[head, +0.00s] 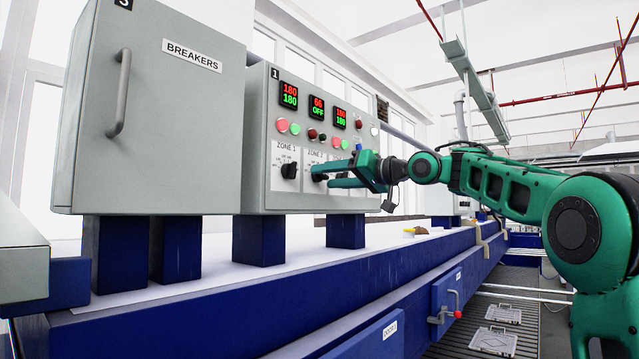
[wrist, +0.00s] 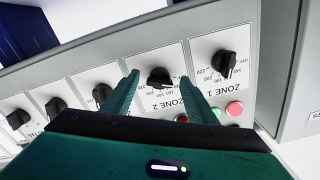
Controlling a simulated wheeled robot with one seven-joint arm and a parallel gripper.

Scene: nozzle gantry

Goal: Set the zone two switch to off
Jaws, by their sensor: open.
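The zone two switch (wrist: 160,77) is a black rotary knob on a white dial plate marked ZONE 2. In the wrist view it shows upside down, between the two fingers of my gripper (wrist: 157,86). The fingers stand apart, one on each side of the knob, with gaps to it. In the head view my green gripper (head: 328,175) is at the front of the control panel (head: 262,185) and covers much of the zone two dial. The knob's exact pointer setting is hard to read.
The zone one knob (head: 289,170) is just left of my gripper in the head view. More knobs (wrist: 102,94) line the panel. Displays and coloured buttons (head: 282,125) sit above. The breakers cabinet (head: 150,130) with its handle stands at the left.

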